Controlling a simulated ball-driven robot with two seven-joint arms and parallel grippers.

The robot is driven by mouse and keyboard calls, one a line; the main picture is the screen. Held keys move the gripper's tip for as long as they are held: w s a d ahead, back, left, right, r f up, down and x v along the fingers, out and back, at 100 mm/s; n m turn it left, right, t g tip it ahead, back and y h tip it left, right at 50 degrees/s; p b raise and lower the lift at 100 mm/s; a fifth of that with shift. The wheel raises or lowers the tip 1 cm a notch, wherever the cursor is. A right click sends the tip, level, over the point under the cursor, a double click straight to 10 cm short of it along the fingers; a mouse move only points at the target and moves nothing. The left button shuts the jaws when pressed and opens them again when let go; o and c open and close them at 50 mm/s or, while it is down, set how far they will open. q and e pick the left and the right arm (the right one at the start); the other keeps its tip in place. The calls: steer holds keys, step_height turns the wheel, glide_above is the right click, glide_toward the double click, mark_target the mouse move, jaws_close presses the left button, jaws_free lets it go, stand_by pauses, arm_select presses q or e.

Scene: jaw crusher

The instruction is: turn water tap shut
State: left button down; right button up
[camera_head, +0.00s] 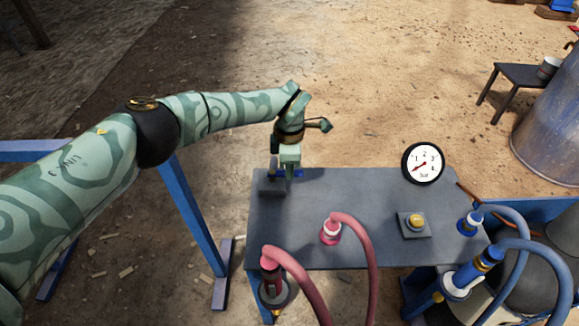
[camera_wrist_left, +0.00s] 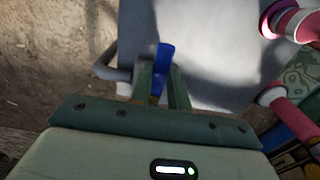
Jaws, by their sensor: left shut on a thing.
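The water tap has a blue lever handle (camera_head: 298,173) at the far left corner of the grey table, with a grey body (camera_head: 270,187) beside it. My left gripper (camera_head: 287,174) reaches down over the tap and is shut on the handle. In the left wrist view the blue handle (camera_wrist_left: 165,54) stands out between and beyond the two fingers (camera_wrist_left: 161,90). A grey pipe part (camera_wrist_left: 108,67) shows to their left. The gripper hides much of the tap in the head view. My right gripper is not in view.
The grey table (camera_head: 330,195) carries a round gauge (camera_head: 423,163), its red needle pointing lower left, and a yellow button box (camera_head: 414,224). Pink hoses (camera_head: 358,240) rise at the front, blue hoses (camera_head: 515,225) at the right. The table between tap and gauge is clear.

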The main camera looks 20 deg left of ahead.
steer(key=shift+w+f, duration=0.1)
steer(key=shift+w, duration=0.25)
arm_select(q)
steer(key=c, duration=1.3)
jaws_free()
step_height(320, 180, up, 16)
steer(key=p, duration=0.5)
steer(key=shift+r, duration=0.15)
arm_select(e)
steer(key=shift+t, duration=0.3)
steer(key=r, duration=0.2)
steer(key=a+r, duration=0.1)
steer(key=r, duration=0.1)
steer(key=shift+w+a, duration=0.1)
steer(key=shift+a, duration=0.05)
